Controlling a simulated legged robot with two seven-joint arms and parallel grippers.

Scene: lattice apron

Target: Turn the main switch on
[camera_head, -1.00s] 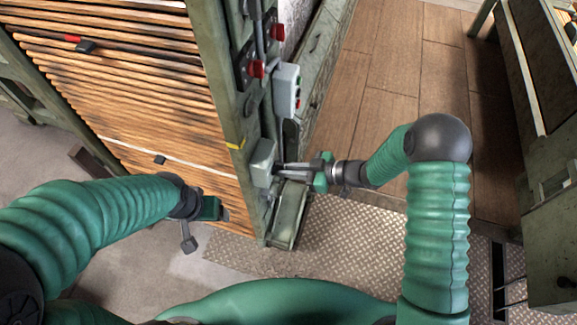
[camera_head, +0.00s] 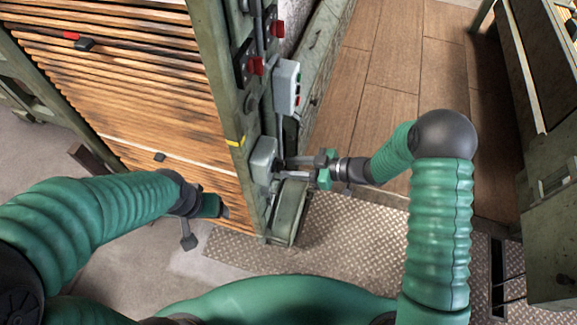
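Which part is the main switch is not clear from the view. A small grey box (camera_head: 263,154) is fixed low on the green post, below a yellow mark. Higher up are red rotary switches (camera_head: 256,66) and (camera_head: 277,28), and a pale button box (camera_head: 287,86) with green and red buttons. My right gripper (camera_head: 286,168) points left at the grey box, its fingers apart, with the tips close to the box's right side. Contact cannot be told. My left gripper (camera_head: 222,211) is low in front of the wooden slats, its fingers mostly hidden.
The slatted wooden panel (camera_head: 130,90) fills the left side, framed by the green post (camera_head: 222,60). A green machine (camera_head: 550,220) stands at the far right. Plank floor (camera_head: 370,80) and metal tread plate (camera_head: 350,240) lie open between them.

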